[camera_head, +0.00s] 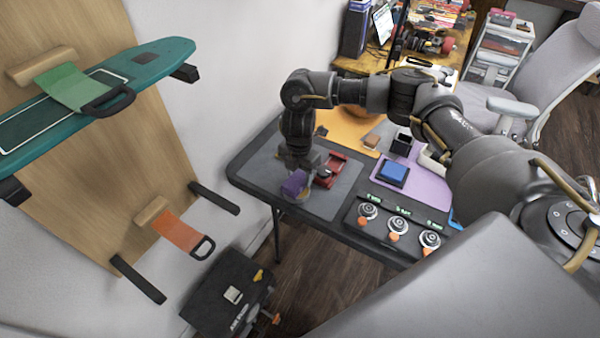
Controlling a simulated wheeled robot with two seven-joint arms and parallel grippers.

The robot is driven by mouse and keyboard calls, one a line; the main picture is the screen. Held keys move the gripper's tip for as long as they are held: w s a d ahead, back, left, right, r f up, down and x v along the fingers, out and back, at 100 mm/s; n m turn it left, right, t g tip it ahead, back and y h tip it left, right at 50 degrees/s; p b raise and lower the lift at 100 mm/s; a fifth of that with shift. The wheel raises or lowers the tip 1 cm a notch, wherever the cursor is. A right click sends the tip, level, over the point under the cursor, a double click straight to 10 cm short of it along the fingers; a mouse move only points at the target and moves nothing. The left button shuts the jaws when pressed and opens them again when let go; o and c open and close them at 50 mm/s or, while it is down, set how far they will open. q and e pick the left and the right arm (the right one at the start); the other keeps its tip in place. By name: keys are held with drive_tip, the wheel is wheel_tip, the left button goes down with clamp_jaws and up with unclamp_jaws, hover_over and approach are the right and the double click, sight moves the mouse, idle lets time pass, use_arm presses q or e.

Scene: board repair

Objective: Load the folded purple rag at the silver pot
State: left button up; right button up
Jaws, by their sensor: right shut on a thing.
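My right gripper (304,172) reaches down over the grey mat at the left end of the black table. It is shut on the folded purple rag (293,184), a small purple piece at its tip, partly hidden by the fingers. Whether the rag touches the mat is too small to tell. Several silver round pots with orange parts stand in a row on a dark tray at the table's front: one on the left (367,211), one in the middle (397,224) and one on the right (430,240). The rag is apart from them, to their left. My left gripper is out of view.
A red vise-like tool (330,168) sits close right of my gripper. A blue block (392,172) lies on a purple mat (425,188), with a black open box (402,145) behind. A black toolbox (228,296) is on the floor. A wooden board with a teal skateboard deck (150,66) stands left.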

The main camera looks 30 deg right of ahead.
sight(300, 177)
drive_tip(key=shift+f, duration=0.35)
idle(1.7)
wheel_tip(300, 177, up, 7)
drive_tip(key=p, duration=0.7)
drive_tip(key=shift+p, duration=0.3)
idle(0.6)
